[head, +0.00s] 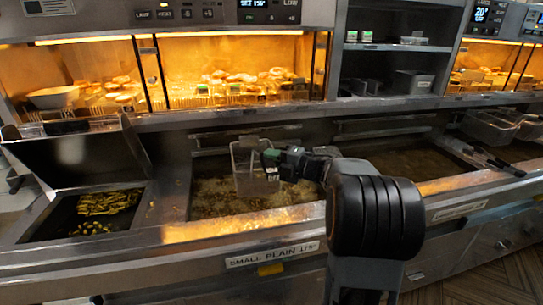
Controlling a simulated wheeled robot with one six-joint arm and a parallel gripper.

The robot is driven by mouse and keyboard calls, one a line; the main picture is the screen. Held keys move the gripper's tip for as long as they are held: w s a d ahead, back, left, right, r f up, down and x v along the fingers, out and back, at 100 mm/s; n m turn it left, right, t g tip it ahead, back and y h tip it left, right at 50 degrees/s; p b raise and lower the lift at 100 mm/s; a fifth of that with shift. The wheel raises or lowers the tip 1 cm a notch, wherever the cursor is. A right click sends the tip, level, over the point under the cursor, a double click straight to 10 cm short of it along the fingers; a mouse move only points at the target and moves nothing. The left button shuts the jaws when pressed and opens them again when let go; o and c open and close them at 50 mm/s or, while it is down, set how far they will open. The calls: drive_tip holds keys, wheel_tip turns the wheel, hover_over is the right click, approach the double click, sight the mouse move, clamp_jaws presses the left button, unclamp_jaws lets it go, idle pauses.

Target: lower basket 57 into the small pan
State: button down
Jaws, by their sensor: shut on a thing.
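A wire basket (243,166) hangs upright at the small pan (213,206), its lower part at or just above the bubbling oil; I cannot tell how deep it sits. My gripper (276,160) is at the right of the basket, shut on its handle, where a green part shows. A small white tag hangs below the jaws; its number is too small to read, so I take this as basket 57. The pan's front label (272,255) reads "SMALL PLAIN" and more that is unclear. My arm hides the pan's right end.
A tray of chips (105,204) lies in the left bay, beside a raised metal panel (85,160). Another oil pan (395,170) is to the right, with wire baskets (490,127) at the far right. Lit food cabinets (235,75) stand behind. The range's front edge runs below.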

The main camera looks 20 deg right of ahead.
wheel_tip(320, 180, down, 17)
drive_tip(key=b, duration=1.5)
drive_tip(key=shift+f+b, duration=0.15)
drive_tip(key=shift+b, duration=0.15)
drive_tip(key=shift+f+b, duration=0.55)
drive_tip(key=shift+b, duration=0.05)
drive_tip(key=c, duration=0.8)
unclamp_jaws()
drive_tip(key=shift+c, duration=0.2)
drive_tip(key=shift+f, duration=0.1)
